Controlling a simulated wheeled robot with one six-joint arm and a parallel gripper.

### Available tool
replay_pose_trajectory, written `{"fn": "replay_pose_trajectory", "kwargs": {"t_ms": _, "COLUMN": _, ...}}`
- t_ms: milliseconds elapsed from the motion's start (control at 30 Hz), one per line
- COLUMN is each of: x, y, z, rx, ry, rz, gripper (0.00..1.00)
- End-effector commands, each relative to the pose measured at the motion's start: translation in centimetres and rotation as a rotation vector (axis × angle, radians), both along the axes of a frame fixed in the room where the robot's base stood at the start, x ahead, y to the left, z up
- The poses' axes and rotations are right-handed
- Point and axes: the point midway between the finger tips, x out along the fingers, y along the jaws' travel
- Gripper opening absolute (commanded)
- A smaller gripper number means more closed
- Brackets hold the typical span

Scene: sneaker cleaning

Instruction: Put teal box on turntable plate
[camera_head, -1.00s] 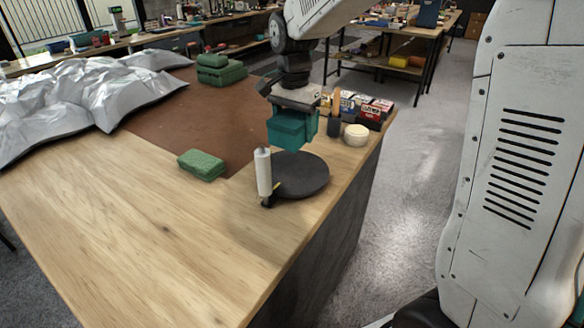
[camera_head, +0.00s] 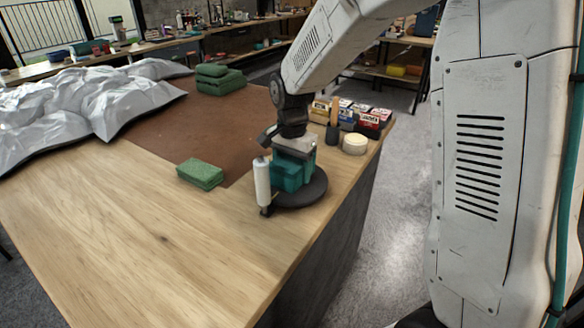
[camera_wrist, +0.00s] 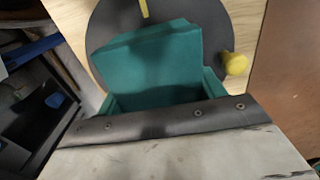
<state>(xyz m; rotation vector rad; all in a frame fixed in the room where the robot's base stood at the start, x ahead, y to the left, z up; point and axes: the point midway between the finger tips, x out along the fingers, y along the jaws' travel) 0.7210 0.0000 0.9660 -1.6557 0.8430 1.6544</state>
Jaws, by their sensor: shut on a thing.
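The teal box (camera_head: 290,173) is in my gripper (camera_head: 295,158), low over the dark round turntable plate (camera_head: 308,193). In the head view the box overlaps the plate; whether it touches the plate I cannot tell. In the wrist view the teal box (camera_wrist: 150,62) is held below my gripper, with the dark plate (camera_wrist: 105,30) behind it. A yellow mark shows on the plate. My gripper is shut on the box; the fingertips are mostly hidden.
A white roller-like cylinder (camera_head: 262,182) stands upright at the plate's left edge. A round cream tin (camera_head: 355,144) and small boxes (camera_head: 368,120) stand behind right. The front left wood is clear.

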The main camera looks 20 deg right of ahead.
Motion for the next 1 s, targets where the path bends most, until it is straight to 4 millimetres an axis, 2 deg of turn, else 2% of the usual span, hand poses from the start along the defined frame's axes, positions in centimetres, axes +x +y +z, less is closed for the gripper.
{"fn": "replay_pose_trajectory", "kwargs": {"t_ms": 33, "x": 0.0, "y": 0.0, "z": -0.2, "rx": 0.0, "ry": 0.001, "rz": 0.0, "gripper": 0.35}}
{"fn": "replay_pose_trajectory", "kwargs": {"t_ms": 67, "x": 0.0, "y": 0.0, "z": -0.2, "rx": 0.0, "ry": 0.001, "rz": 0.0, "gripper": 0.71}}
{"fn": "replay_pose_trajectory", "kwargs": {"t_ms": 133, "x": 0.0, "y": 0.0, "z": -0.2, "rx": -0.001, "ry": 0.001, "rz": 0.0, "gripper": 0.9}}
{"fn": "replay_pose_trajectory", "kwargs": {"t_ms": 433, "x": 0.0, "y": 0.0, "z": -0.1, "rx": 0.0, "ry": 0.0, "rz": 0.0, "gripper": 0.9}}
{"fn": "replay_pose_trajectory", "kwargs": {"t_ms": 567, "x": 0.0, "y": 0.0, "z": 1.0, "rx": 0.0, "ry": -0.001, "rz": 0.0, "gripper": 0.9}}
{"fn": "replay_pose_trajectory", "kwargs": {"t_ms": 1000, "x": 0.0, "y": 0.0, "z": 9.8, "rx": 0.0, "ry": -0.002, "rz": 0.0, "gripper": 0.9}}
